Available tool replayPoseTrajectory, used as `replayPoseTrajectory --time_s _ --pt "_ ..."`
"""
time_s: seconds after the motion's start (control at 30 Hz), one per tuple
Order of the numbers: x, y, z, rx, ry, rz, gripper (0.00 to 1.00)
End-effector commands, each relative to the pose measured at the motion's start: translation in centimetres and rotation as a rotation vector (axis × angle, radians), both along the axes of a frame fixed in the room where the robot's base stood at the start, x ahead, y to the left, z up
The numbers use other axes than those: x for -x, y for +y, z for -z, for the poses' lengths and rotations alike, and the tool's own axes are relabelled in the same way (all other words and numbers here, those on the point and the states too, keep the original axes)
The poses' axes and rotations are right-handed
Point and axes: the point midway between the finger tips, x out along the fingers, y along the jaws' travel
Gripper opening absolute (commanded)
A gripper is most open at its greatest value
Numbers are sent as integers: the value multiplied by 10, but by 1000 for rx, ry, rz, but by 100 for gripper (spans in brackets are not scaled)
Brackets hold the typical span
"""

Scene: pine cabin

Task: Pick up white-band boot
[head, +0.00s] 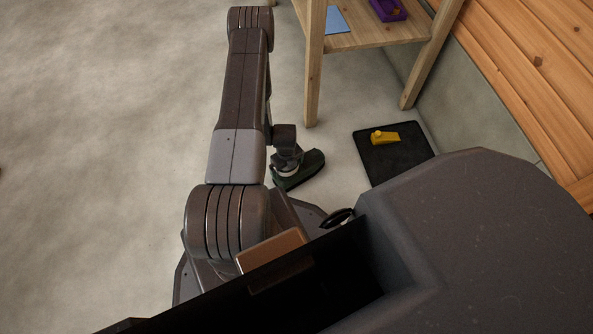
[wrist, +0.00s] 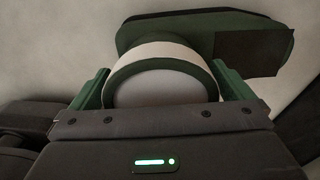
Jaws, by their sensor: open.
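The white-band boot (head: 309,167) is dark green and stands on the concrete floor beneath my arm, left of the black mat. In the wrist view the boot (wrist: 190,28) fills the upper middle, with its white band (wrist: 150,57) around the round shaft and its foot pointing right. My gripper (wrist: 160,72) is open, with one green finger on each side of the shaft. I cannot tell whether the fingers touch it. In the head view my gripper (head: 285,165) is right over the boot and hides part of it.
A black mat (head: 395,165) with a yellow wedge-like object (head: 384,138) lies right of the boot. A wooden table (head: 313,60) behind holds a blue sheet (head: 336,20) and a purple tray (head: 388,10). A plank wall (head: 535,60) bounds the right.

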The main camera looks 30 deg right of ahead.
Motion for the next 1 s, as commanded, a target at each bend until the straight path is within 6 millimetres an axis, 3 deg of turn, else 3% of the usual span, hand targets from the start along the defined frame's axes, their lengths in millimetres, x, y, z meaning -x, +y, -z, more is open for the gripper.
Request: replayPoseTrajectory --time_s 0.23,0.6,0.87,1.0 --pt "0 0 4 0 -1 1 100" --pt "0 0 4 0 0 1 28" --pt "-1 0 0 1 -1 1 28" --pt "-1 -1 -20 1 -2 1 28"
